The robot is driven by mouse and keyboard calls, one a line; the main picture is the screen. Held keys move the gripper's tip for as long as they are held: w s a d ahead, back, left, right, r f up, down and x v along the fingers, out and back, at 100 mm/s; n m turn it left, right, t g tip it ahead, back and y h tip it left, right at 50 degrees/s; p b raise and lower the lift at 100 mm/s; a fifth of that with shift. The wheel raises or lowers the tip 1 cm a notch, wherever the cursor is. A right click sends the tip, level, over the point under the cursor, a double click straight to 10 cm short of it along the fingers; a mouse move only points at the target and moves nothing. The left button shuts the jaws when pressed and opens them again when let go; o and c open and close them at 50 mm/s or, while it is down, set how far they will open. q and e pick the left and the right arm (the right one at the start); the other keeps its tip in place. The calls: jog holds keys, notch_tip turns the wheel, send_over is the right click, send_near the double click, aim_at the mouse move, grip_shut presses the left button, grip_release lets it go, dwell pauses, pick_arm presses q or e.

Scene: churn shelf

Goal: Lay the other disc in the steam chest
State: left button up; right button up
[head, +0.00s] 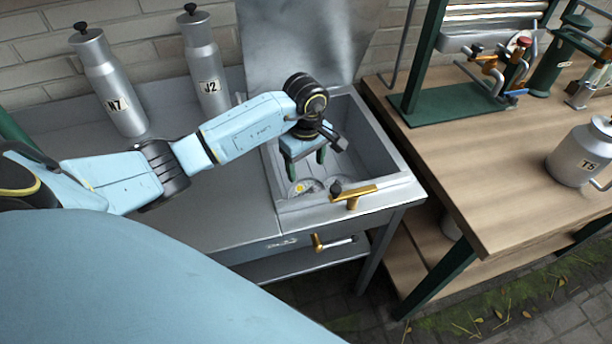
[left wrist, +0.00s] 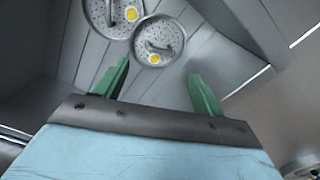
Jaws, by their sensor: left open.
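The steam chest (head: 398,150) is a grey metal box with its lid (head: 300,40) raised at the back. Two round speckled discs, each with a yellow spot, lie on its slatted floor. In the left wrist view one disc (left wrist: 103,14) is at the top edge, partly cut off, and the other disc (left wrist: 172,40) is close beside it, just beyond my fingertips. The discs show only partly in the head view (head: 305,189). My left gripper (head: 306,168) is inside the chest opening, pointing down, open, with nothing between its green fingers (left wrist: 159,70). My right gripper is not in view.
Canisters N7 (head: 115,90) and J2 (head: 207,75) stand on the grey counter at the back left. A brass handle (head: 352,195) is at the chest's front rim. A wooden bench (head: 440,140) at the right holds canister T5 (head: 580,155) and a green-based pipe rack (head: 455,105).

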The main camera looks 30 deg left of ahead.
pick_arm(q)
jog(key=shift+r, duration=2.15)
